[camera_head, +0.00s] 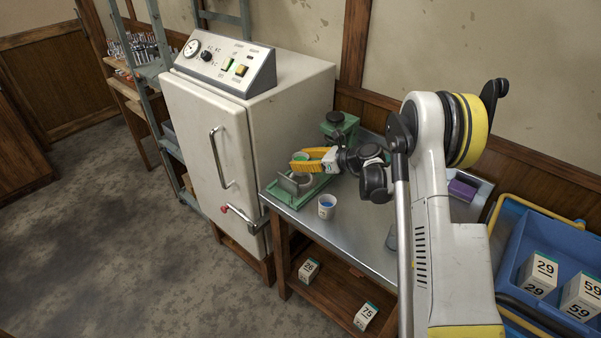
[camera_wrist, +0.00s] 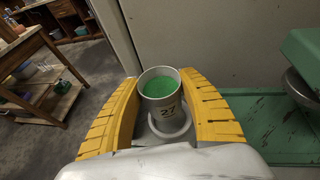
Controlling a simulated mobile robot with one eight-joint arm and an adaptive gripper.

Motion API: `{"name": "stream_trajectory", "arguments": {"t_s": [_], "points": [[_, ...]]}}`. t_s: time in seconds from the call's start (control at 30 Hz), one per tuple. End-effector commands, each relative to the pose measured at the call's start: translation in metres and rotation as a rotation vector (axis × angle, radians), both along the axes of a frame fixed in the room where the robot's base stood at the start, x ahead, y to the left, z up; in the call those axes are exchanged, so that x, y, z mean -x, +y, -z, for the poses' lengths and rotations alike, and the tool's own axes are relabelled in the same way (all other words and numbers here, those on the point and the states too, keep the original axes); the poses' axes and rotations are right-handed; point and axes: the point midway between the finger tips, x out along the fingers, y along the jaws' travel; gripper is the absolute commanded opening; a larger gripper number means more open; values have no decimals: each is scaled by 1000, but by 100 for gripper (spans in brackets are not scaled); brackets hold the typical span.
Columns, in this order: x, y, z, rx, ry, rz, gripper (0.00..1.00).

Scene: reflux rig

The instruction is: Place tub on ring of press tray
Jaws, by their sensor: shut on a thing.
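My gripper (camera_head: 312,160) has yellow fingers and is shut on a pale tub (camera_wrist: 160,96) with green contents and a printed number. In the wrist view the fingers (camera_wrist: 160,82) close on the tub from both sides, and the tub looks roughly upright. A grey ring (camera_wrist: 172,136) shows just below the tub's base. I cannot tell whether the base touches it. In the head view the tub (camera_head: 302,155) is over the green press tray (camera_head: 318,187), which lies at the table's left end. The fingers partly hide the tub there.
A white cup with blue contents (camera_head: 326,208) stands in front of the tray. The green press (camera_head: 340,125) is behind, and the cream cabinet (camera_head: 290,110) stands close on the left. A purple object (camera_head: 463,188) and a blue crate (camera_head: 560,245) with numbered boxes are at right.

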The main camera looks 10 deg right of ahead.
Motion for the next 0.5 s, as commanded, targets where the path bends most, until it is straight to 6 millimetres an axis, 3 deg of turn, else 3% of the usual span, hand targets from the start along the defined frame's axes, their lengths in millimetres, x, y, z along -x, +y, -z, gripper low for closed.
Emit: {"name": "stream_trajectory", "arguments": {"t_s": [0.17, 0.4, 0.5], "points": [[-5, -1, 7, 0, 0, 0, 15], [-5, -1, 40, -1, -1, 0, 15], [-4, -1, 44, -1, -1, 0, 15]]}}
